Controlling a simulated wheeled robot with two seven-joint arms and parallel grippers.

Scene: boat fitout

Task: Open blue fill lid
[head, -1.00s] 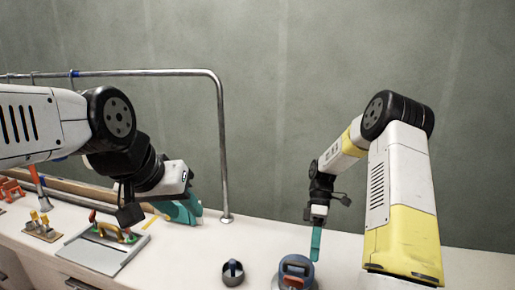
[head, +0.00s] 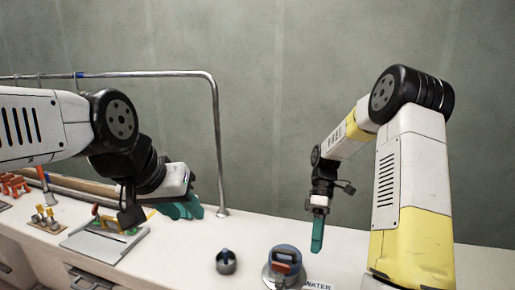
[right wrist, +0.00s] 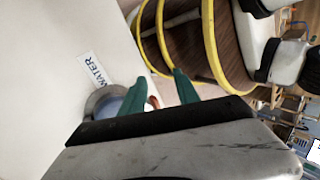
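The blue fill lid (head: 286,252) is a round blue cap with an orange-red part on it, sitting in a grey metal ring on the white counter at bottom centre in the head view. In the right wrist view the lid (right wrist: 108,107) is partly hidden behind a teal finger. A WATER label (right wrist: 93,70) lies beside it. My right gripper (head: 317,240) points down, above and just right of the lid. Its fingers (right wrist: 160,88) are apart and empty. My left gripper (head: 184,208) is far left of the lid, over the counter; its finger gap cannot be made out.
A small round metal fitting (head: 226,264) with a dark knob stands left of the lid. A metal rail (head: 216,140) rises behind. A grey board (head: 95,240) with tools lies left. A yellow hose (right wrist: 212,45) hangs beyond the counter edge in the wrist view.

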